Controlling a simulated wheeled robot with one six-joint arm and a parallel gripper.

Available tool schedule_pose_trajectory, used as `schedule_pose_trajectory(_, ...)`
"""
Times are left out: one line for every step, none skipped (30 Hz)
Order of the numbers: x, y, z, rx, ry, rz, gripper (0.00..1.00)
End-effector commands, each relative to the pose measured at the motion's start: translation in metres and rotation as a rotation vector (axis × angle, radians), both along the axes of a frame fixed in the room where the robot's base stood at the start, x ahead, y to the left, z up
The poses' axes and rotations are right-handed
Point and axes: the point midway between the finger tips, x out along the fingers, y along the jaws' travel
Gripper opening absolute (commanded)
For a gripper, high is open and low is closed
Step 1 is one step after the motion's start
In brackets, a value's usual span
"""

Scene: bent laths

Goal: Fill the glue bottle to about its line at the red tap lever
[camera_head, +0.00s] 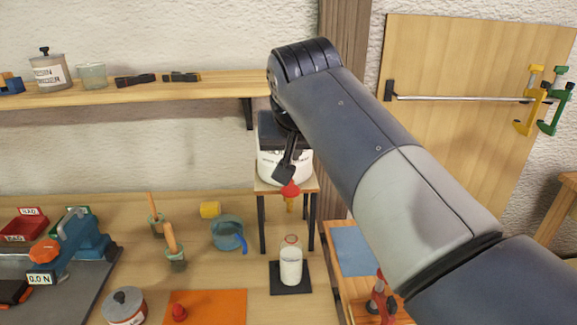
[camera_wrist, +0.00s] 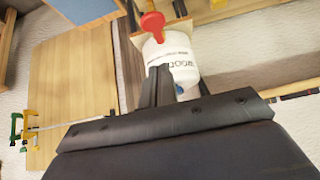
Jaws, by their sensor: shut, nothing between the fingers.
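The glue bottle (camera_head: 291,268) stands upright on a dark pad (camera_head: 275,284) under the tap. It looks white through most of its height, with a clearer, reddish-tinted top; I cannot make out its line. The red tap lever (camera_head: 290,189) sits at the front of a white glue container (camera_head: 268,170) on a small stand. It also shows in the wrist view (camera_wrist: 152,24), at the top, with the container (camera_wrist: 172,58) behind it. My gripper (camera_head: 284,176) is shut and empty, its tips close to the lever. I cannot tell whether they touch. Any stream below the spout is not discernible.
The stand's dark legs (camera_head: 262,225) flank the space beside the bottle. A blue pot (camera_head: 227,232), brush pots and an orange mat (camera_head: 225,306) lie to the left. A red clamp-like thing (camera_head: 380,295) stands at right. A shelf (camera_head: 190,89) runs above.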

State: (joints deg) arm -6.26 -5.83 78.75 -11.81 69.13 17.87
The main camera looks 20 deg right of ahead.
Motion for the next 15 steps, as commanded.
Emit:
schedule_pose_trajectory(-0.004,0.001,0.011,0.001,-0.005,0.001,0.0)
schedule_pose_trajectory(-0.006,0.001,0.015,0.0,-0.004,0.001,0.0)
schedule_pose_trajectory(-0.009,0.002,0.021,0.0,-0.004,0.001,0.0)
schedule_pose_trajectory(-0.01,0.002,0.025,0.0,-0.003,0.001,0.0)
schedule_pose_trajectory(-0.011,0.002,0.028,-0.001,-0.003,0.0,0.0)
schedule_pose_trajectory(-0.013,0.003,0.032,0.0,-0.002,0.0,0.0)
schedule_pose_trajectory(-0.014,0.003,0.034,0.0,-0.002,0.0,0.0)
schedule_pose_trajectory(-0.015,0.003,0.036,-0.001,-0.002,0.001,0.0)
schedule_pose_trajectory(-0.016,0.003,0.037,-0.001,-0.001,0.001,0.0)
schedule_pose_trajectory(-0.017,0.003,0.038,-0.001,0.0,0.0,0.0)
schedule_pose_trajectory(-0.017,0.003,0.039,-0.001,0.0,0.0,0.0)
schedule_pose_trajectory(-0.017,0.003,0.04,-0.001,0.0,0.0,0.0)
schedule_pose_trajectory(-0.017,0.003,0.04,-0.001,0.0,0.0,0.0)
schedule_pose_trajectory(-0.017,0.003,0.04,-0.001,0.0,0.0,0.0)
schedule_pose_trajectory(-0.017,0.003,0.04,-0.001,0.001,0.0,0.0)
